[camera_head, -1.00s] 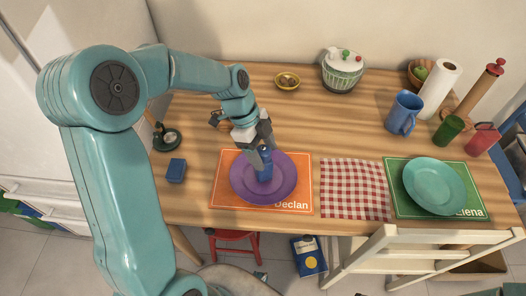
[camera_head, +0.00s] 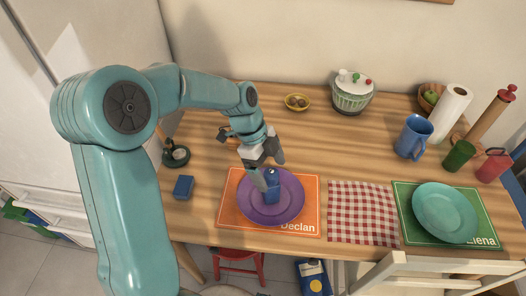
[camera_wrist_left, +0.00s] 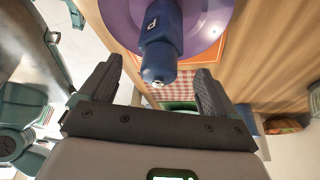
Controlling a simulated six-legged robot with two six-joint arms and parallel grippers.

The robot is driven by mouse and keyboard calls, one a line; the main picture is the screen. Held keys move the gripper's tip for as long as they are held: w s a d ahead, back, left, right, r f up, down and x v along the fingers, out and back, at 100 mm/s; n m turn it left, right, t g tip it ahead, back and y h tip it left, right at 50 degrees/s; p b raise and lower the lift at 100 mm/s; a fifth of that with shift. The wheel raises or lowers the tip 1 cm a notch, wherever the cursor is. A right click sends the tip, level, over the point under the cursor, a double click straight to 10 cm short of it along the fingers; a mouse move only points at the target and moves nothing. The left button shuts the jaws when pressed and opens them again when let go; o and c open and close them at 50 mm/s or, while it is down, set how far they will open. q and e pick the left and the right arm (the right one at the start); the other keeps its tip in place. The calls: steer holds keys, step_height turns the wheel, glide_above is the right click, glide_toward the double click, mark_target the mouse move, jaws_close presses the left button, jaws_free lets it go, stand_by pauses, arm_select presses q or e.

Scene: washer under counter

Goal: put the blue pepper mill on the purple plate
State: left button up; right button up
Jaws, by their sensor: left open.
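The blue pepper mill (camera_head: 272,187) stands upright on the purple plate (camera_head: 289,207), near its middle. The plate lies on the orange placemat (camera_head: 229,211) marked "Declan". My left gripper (camera_head: 268,172) is open at the mill's upper part, its fingers spread apart. In the left wrist view, the mill (camera_wrist_left: 161,38) with a "P" on it lies between and beyond the open fingers of the gripper (camera_wrist_left: 158,85), with gaps on both sides. The purple plate (camera_wrist_left: 210,18) shows behind it. My right gripper is not in view.
A small blue box (camera_head: 183,187) lies left of the orange placemat. A red checked cloth (camera_head: 362,213) and a teal plate (camera_head: 444,212) on a green placemat lie to the right. A blue mug (camera_head: 413,137) stands farther back.

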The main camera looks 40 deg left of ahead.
arm_select(q)
steer(key=v, duration=1)
steer(key=shift+r, duration=0.2)
